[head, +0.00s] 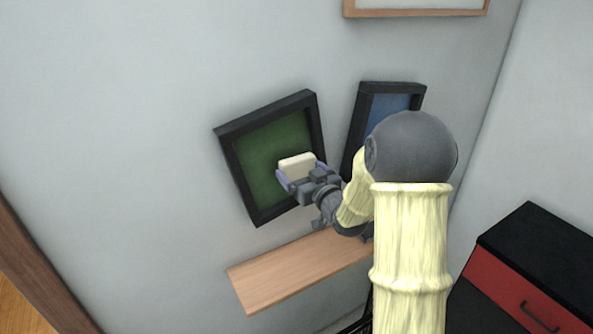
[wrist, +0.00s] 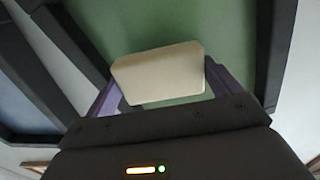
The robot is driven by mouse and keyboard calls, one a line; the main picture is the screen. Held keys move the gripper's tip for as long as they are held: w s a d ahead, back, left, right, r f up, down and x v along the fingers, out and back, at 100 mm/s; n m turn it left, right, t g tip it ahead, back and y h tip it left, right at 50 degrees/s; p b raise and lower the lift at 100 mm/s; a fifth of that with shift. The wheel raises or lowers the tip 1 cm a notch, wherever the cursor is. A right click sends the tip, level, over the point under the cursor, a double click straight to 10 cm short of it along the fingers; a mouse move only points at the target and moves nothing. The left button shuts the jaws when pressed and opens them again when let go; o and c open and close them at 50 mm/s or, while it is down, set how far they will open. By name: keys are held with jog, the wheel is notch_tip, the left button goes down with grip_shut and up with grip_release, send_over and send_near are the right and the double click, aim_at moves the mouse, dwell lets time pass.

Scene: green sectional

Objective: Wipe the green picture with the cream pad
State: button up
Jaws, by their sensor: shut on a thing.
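The green picture (head: 262,150) hangs on the wall in a thick black frame, tilted in the head view. It also fills the upper middle of the wrist view (wrist: 170,25). My gripper (head: 297,175) is in front of its lower right part, shut on the cream pad (head: 297,165). In the wrist view the pad (wrist: 158,76) sits between the purple fingers, with green surface behind it. I cannot tell whether the pad touches the picture. My gripper and the pad hide part of the picture's lower right.
A blue picture (head: 388,108) in a black frame hangs close to the right, partly behind my arm. A wooden shelf (head: 290,272) juts out below the pictures. A black and red cabinet (head: 525,275) stands at the lower right. The wall to the left is bare.

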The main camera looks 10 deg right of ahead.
jog(key=shift+b+v, duration=0.35)
jog(key=shift+v, duration=1.25)
jog(key=v, duration=0.3)
jog(key=shift+b, duration=0.4)
jog(key=shift+f, duration=0.1)
